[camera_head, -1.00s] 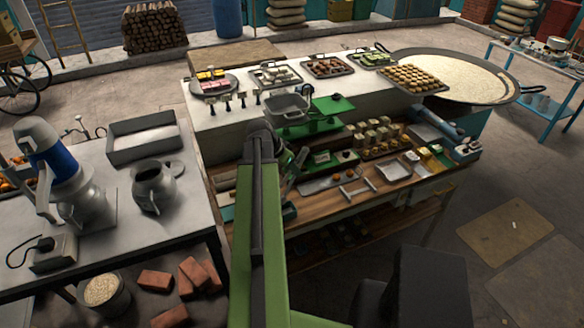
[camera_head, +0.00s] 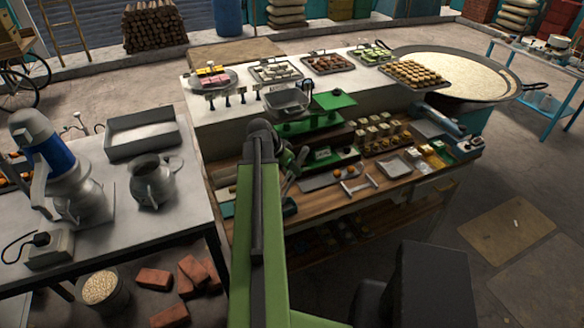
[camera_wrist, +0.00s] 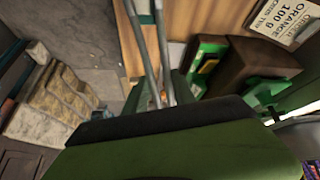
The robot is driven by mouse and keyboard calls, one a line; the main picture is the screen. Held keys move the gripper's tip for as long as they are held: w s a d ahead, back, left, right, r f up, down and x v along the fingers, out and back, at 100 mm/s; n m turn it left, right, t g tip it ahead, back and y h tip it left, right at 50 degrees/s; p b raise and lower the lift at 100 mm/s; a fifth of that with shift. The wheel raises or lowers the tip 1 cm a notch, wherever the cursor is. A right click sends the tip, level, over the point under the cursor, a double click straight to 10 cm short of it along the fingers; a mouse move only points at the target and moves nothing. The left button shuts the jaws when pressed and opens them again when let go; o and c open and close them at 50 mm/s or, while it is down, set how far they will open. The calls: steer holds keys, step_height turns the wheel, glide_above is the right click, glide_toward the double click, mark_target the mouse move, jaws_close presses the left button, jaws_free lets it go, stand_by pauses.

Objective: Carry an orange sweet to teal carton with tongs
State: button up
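Grey metal tongs (camera_wrist: 146,45) run between the fingers of my gripper (camera_wrist: 161,92) in the wrist view, and the fingers appear closed around them. In the head view my gripper (camera_head: 290,165) hangs over the left part of the wooden counter, partly hidden by my green arm. A small orange spot shows between the tongs' legs, too small to identify. Orange sweets (camera_head: 337,173) lie on a small tray (camera_head: 318,184) right of my gripper. I cannot clearly tell the teal carton apart in either view.
An order card reading orange 100 g (camera_wrist: 285,20) shows at the wrist view's upper right. A metal table (camera_head: 120,195) with a jug (camera_head: 152,183) is on the left.

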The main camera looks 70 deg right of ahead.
step_height(320, 180, up, 10)
steer(key=p, duration=1)
stand_by(0.5)
